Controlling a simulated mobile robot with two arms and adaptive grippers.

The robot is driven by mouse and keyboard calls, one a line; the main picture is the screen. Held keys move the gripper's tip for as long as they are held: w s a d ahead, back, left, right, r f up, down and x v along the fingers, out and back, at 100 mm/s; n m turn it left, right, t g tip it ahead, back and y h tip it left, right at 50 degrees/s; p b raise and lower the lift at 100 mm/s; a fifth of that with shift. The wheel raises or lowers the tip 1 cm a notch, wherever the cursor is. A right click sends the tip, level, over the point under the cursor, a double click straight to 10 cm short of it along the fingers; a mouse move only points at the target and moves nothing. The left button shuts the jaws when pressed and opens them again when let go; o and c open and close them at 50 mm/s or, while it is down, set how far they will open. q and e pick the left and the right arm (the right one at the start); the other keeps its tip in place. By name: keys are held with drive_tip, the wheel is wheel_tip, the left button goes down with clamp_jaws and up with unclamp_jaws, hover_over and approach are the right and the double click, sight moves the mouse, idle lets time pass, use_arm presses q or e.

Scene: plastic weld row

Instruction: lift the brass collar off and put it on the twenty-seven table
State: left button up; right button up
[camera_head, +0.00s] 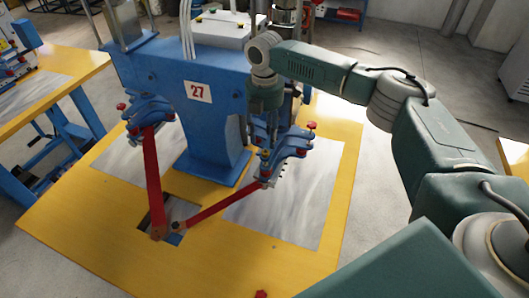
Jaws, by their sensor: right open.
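The number 27 plate (198,91) marks a blue weld machine (213,115) standing on a yellow table (111,229) with grey metal sheets (305,193) let into its top. My right arm reaches in from the right to the machine's right-hand clamp head (287,146). My right gripper (266,128) points down there and is open; its fingers are small and partly lost against the clamp parts. My left gripper is not in view.
Two red bars (152,180) run from the clamp heads down to a dark opening (172,216) in the table. Red knobs (311,125) stick out from the clamps. Another yellow bench (62,72) stands at the left. The table's front left is clear.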

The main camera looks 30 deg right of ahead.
sight(264, 156)
drive_tip(key=shift+f, duration=0.65)
drive_tip(key=shift+w+f, duration=0.2)
drive_tip(key=shift+f, duration=0.05)
wheel_tip(264, 156, down, 3)
drive_tip(key=b, duration=0.3)
drive_tip(key=shift+w+f+b, duration=0.1)
drive_tip(key=shift+f+b, duration=0.05)
drive_tip(key=shift+b, duration=0.2)
drive_tip(key=shift+f+b, duration=0.95)
drive_tip(key=shift+f, duration=0.15)
drive_tip(key=c, duration=0.5)
clamp_jaws()
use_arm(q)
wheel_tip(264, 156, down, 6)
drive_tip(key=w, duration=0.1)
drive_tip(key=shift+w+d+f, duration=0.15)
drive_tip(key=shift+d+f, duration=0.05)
